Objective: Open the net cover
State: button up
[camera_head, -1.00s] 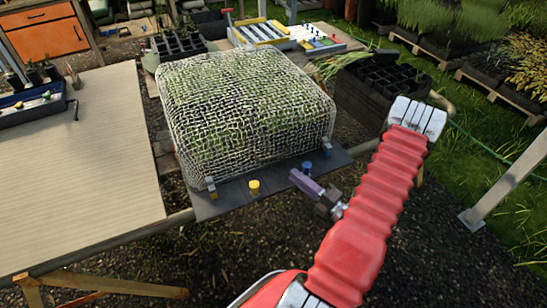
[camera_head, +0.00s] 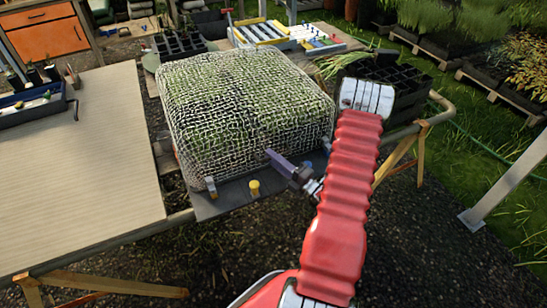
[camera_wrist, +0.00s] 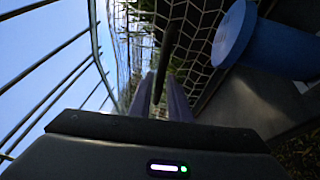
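The net cover (camera_head: 245,110) is a pale mesh dome over green plants, lying closed on a dark bed board (camera_head: 228,203). A yellow peg (camera_head: 254,188) and a grey-blue clip (camera_head: 211,186) sit along its front edge. My gripper (camera_head: 270,155) is at the cover's front edge, right of the yellow peg. In the wrist view its two purple fingers (camera_wrist: 160,95) stand apart, with a dark bar (camera_wrist: 166,45) and mesh seen between and beyond them. I cannot tell whether they touch the bar. A large blue peg (camera_wrist: 235,35) is close by on the right.
A wooden table (camera_head: 75,150) with a blue tray (camera_head: 28,106) is on the left. Black seedling trays (camera_head: 395,75) stand behind my arm on the right. A metal post (camera_head: 510,185) is at far right. The gravel in front is clear.

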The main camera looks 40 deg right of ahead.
jog(key=shift+w, duration=0.25)
jog(key=shift+c, duration=0.5)
grip_shut()
jog(key=shift+s+d, duration=0.1)
jog(key=shift+d, duration=0.15)
jog(key=shift+a, duration=0.15)
